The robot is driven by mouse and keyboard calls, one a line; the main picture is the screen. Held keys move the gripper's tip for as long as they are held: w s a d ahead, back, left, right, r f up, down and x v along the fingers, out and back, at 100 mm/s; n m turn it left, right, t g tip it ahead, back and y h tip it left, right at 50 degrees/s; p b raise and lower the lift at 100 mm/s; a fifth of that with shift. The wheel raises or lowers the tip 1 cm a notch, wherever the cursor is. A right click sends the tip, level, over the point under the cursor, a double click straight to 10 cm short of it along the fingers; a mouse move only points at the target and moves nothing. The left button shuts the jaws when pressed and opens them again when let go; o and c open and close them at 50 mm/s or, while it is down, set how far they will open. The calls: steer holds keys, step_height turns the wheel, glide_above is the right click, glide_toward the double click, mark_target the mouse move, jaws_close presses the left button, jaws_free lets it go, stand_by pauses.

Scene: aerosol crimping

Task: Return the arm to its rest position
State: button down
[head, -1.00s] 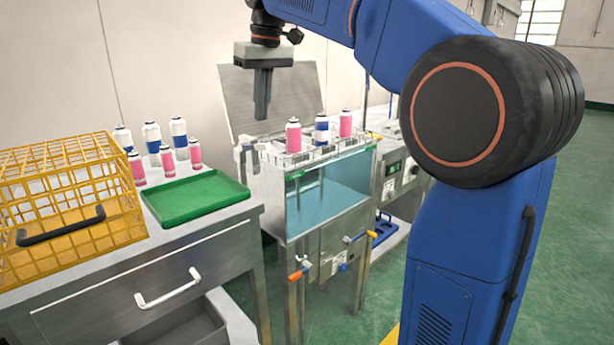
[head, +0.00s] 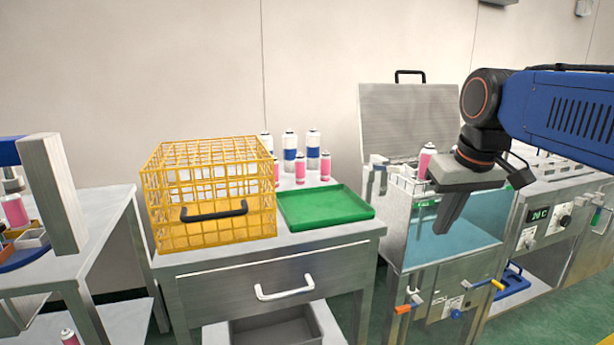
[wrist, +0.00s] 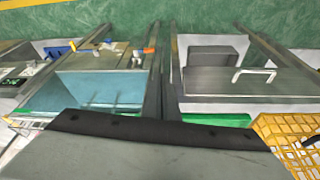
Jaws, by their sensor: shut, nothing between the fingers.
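My gripper (head: 450,213) hangs from my blue arm at the right of the head view, in front of the water bath (head: 455,245). Its fingers point down and are shut with nothing between them. It hides part of the bath's rim and rack. In the wrist view, the gripper's grey body fills the lower part and the fingertips do not show. The bath also shows at the left of the wrist view (wrist: 100,85).
A yellow wire cage (head: 205,195) and a green tray (head: 325,206) stand on the steel cabinet (head: 215,285). Several cans stand behind the tray. The bath's raised lid (head: 405,120) is behind my gripper. Another bench (head: 95,210) is at the left.

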steer(key=s+d+f+m+t, duration=0.1)
steer(key=s+d+f, duration=0.1)
steer(key=s+f, duration=1.3)
step_height(320, 180, down, 4)
steer(key=shift+d+f+m, duration=0.1)
steer(key=shift+d+m, duration=0.05)
steer(key=shift+m, duration=0.15)
stand_by(0.4)
